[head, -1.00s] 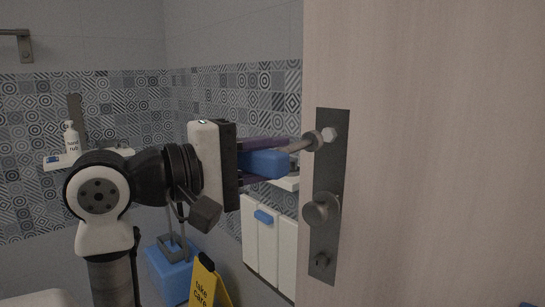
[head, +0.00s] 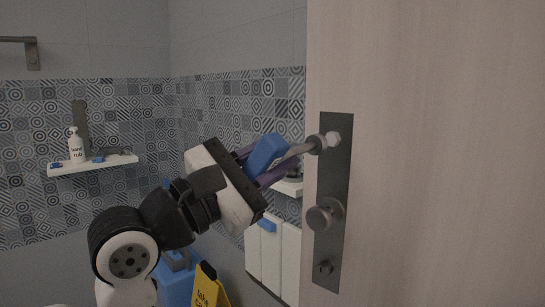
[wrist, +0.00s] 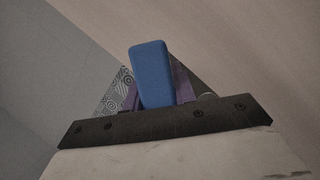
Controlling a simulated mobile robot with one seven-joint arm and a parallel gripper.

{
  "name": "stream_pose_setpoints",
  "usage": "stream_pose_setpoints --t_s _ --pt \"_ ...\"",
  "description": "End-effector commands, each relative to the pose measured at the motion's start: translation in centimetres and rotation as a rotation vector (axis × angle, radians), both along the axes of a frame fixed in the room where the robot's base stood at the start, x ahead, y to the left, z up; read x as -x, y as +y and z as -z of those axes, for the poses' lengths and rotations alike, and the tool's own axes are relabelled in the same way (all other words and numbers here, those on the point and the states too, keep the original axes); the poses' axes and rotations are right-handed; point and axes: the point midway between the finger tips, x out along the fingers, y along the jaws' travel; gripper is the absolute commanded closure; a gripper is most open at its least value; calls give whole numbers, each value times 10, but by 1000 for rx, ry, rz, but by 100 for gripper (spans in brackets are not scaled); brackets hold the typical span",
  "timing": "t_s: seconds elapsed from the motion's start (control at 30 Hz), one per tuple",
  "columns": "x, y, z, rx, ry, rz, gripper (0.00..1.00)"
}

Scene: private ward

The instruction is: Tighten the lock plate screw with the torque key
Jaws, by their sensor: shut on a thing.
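The torque key has a blue handle (head: 267,153) and a grey shaft (head: 298,150) ending in a round socket. My gripper (head: 262,162) is shut on the blue handle between its purple fingers. The socket end is at the pale screw head (head: 333,139) near the top of the dark lock plate (head: 332,180) on the door. Whether the socket is fully seated on the screw cannot be told. The wrist view shows the blue handle (wrist: 152,75) upright and slightly tilted between the fingers; the shaft and screw are hidden there.
The pale door (head: 430,170) fills the right. Behind are a shelf (head: 95,166) with a hand rub bottle (head: 75,145), a white cabinet (head: 270,262) and a yellow sign (head: 206,288).

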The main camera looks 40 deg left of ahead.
Motion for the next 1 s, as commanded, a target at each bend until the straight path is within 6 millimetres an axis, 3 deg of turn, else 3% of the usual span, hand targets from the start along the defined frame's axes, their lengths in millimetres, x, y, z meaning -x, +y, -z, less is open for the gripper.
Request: stream_pose_setpoints --t_s 0.47,1.0 --pt "-3 0 0 -3 1 1 100" --pt "-29 3 0 -3 0 1 100"
